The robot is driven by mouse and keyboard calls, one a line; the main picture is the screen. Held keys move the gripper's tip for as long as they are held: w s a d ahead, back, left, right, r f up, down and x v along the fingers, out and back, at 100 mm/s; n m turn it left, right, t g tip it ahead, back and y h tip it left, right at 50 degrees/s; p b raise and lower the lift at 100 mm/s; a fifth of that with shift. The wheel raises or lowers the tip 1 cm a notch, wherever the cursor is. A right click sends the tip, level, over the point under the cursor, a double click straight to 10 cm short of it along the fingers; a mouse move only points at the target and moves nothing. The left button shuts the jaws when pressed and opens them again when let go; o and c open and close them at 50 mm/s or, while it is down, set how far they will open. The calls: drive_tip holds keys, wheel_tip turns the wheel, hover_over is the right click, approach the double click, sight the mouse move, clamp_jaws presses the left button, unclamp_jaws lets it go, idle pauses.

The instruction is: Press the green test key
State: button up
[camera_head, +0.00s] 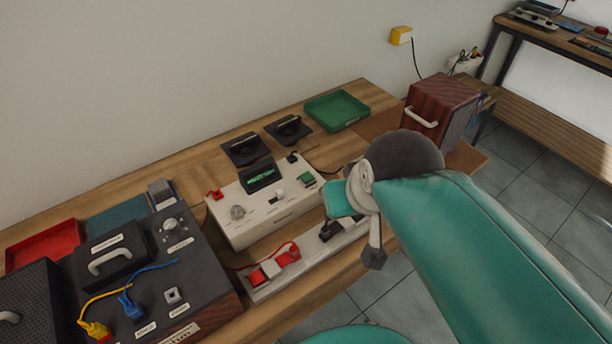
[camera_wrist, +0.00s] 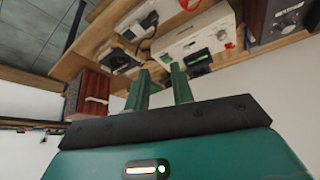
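The green test key (camera_head: 306,178) is a small green block on the right end of the top of a white instrument box (camera_head: 240,232). The box also carries a dark display (camera_head: 260,175) with green writing, a grey knob (camera_head: 237,212) and a white switch (camera_head: 279,195). In the wrist view, which is turned over, the box (camera_wrist: 190,32) is beyond my fingers, and a small green patch near the fingertips looks like the key. My gripper (camera_wrist: 159,70) is open and empty, its two green fingers apart. Its fingers are not clearly visible in the head view, where my arm covers the area right of the box.
A dark panel with cables (camera_head: 165,265) stands left. Black holders (camera_head: 288,129), a green tray (camera_head: 336,111) and a wooden box (camera_head: 440,108) lie behind and right. A red tray (camera_head: 43,245) is far left.

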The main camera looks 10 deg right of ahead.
clamp_jaws()
idle(1.4)
